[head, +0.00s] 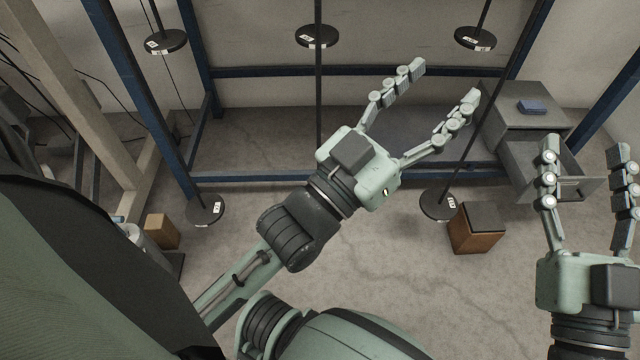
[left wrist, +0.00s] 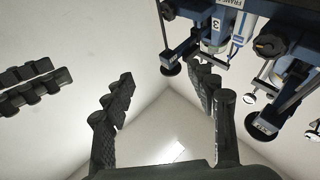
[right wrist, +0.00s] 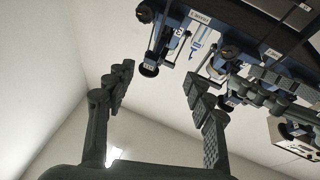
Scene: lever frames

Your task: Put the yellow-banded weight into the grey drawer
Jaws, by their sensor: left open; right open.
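The grey drawer (head: 583,188) is pulled out of a grey cabinet (head: 497,112) at the right in the head view. My right gripper (head: 585,147) is open, its near finger overlapping the drawer in the picture. My left gripper (head: 444,83) is open and empty, in front of the blue frame and left of the cabinet. Black disc weights with pale labels are on dark rods, one at lower right (head: 437,206) and one at lower left (head: 206,209). I cannot make out a yellow band on any of them.
Blue frame bars (head: 350,71) span the back. A blue object (head: 532,106) lies on the cabinet. A small tan box (head: 161,231) stands at left. The middle floor is clear.

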